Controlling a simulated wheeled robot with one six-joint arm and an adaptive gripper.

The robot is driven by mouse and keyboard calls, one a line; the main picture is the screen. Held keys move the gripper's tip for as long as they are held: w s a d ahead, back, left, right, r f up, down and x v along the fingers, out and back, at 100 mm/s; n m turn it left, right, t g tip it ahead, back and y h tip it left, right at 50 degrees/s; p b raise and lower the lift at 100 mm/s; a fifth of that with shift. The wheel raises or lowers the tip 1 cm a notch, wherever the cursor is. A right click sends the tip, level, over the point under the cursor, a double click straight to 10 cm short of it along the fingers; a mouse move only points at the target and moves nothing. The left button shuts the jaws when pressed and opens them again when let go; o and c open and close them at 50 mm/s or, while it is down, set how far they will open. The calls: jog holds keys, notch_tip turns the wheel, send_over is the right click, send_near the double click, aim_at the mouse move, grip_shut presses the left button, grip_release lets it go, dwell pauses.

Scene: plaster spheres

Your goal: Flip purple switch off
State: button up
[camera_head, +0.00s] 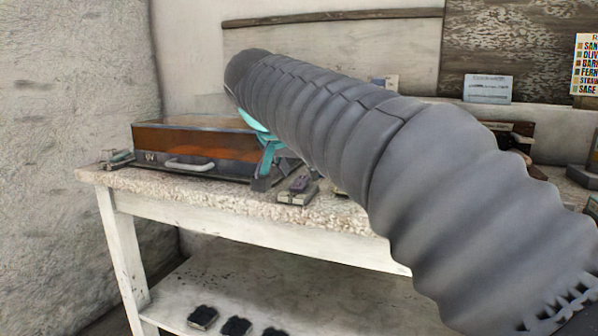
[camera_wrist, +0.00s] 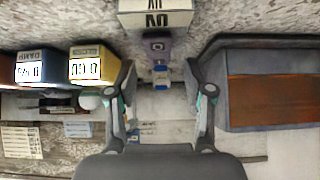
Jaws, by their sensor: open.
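A small purple switch (camera_head: 300,184) sits on a pale block on the tabletop, just right of my gripper (camera_head: 268,166) in the head view. In the wrist view the purple part (camera_wrist: 157,47) stands against a pale block (camera_wrist: 155,19) with dark lettering, at the top centre. My gripper (camera_wrist: 164,92) is open and empty, its two fingers apart on either side of the picture's centre. The switch shows in the gap between them, past the fingertips, and no contact is visible. My arm hides much of the gripper in the head view. The switch's on or off position cannot be made out.
An orange-brown case (camera_head: 190,148) with a handle stands left of my gripper; it shows at right in the wrist view (camera_wrist: 275,100). Labelled boxes (camera_wrist: 92,66) stand at left there. A card (camera_head: 488,88) stands behind.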

jog(key=v, duration=1)
jog(key=shift+s+r, duration=0.25)
jog(key=s+d+f+n+g+y+p, duration=0.1)
jog(key=s+d+f, duration=0.2)
jog(key=d+f, duration=0.25)
jog(key=s+d+f+n+g+p, duration=0.1)
jog(key=s+d+f+n, duration=0.15)
jog(key=d+f, duration=0.35)
jog(key=s+d+f+y+p, duration=0.1)
jog(key=s+d+f, duration=0.3)
jog(key=s+f, duration=0.3)
jog(key=s+d+f+y+p, duration=0.1)
jog(key=s+d+f, duration=0.3)
jog(key=s+f, duration=0.3)
notch_tip(320, 180, down, 4)
jog(key=shift+s+f, duration=0.1)
jog(key=shift+s, duration=0.25)
jog(key=shift+n, duration=0.25)
